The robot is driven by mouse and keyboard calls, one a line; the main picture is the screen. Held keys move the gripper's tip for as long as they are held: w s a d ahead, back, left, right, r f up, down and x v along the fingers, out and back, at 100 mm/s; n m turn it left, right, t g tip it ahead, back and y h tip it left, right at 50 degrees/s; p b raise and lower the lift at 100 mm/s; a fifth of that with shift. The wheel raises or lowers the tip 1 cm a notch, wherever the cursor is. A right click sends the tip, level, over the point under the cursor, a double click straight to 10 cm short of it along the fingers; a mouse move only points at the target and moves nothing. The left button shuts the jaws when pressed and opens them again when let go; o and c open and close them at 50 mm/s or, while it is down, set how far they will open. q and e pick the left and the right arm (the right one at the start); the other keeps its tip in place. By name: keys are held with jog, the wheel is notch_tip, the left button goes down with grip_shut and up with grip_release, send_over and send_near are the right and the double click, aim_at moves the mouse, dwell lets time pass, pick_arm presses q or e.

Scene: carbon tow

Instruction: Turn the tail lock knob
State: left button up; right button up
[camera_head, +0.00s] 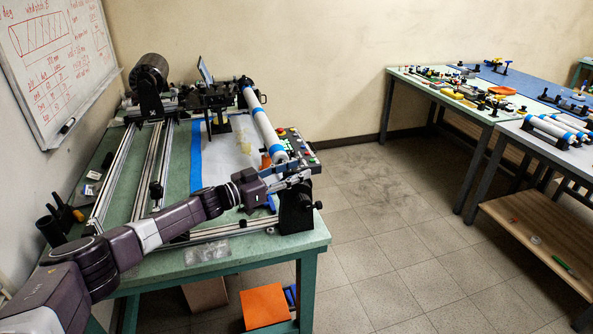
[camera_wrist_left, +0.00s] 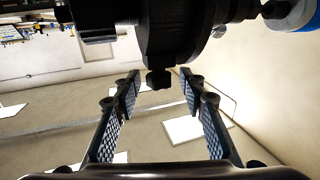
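The black tailstock (camera_head: 296,212) stands at the near right corner of the green bench, with a small black knob (camera_head: 318,205) sticking out on its right side. My left gripper (camera_head: 297,178) is at the tailstock's top, beside the near end of the white tube with blue bands (camera_head: 263,125). In the left wrist view the gripper (camera_wrist_left: 158,82) is open, its two ridged fingers apart. A small black knob (camera_wrist_left: 158,80) on a dark round body shows between the fingertips, with gaps on both sides. I cannot tell whether both views show the same knob. My right gripper is not in view.
The green bench (camera_head: 215,262) carries long metal rails (camera_head: 150,170), a dark spool (camera_head: 151,72) at the back, and a control box with buttons (camera_head: 300,145). A clear bag (camera_head: 207,250) lies near the front edge. Floor to the right is open, up to other tables (camera_head: 450,108).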

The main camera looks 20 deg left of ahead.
pick_arm(q)
jog(key=v, duration=1.1)
jog(key=shift+s, duration=0.25)
jog(key=shift+a, duration=0.2)
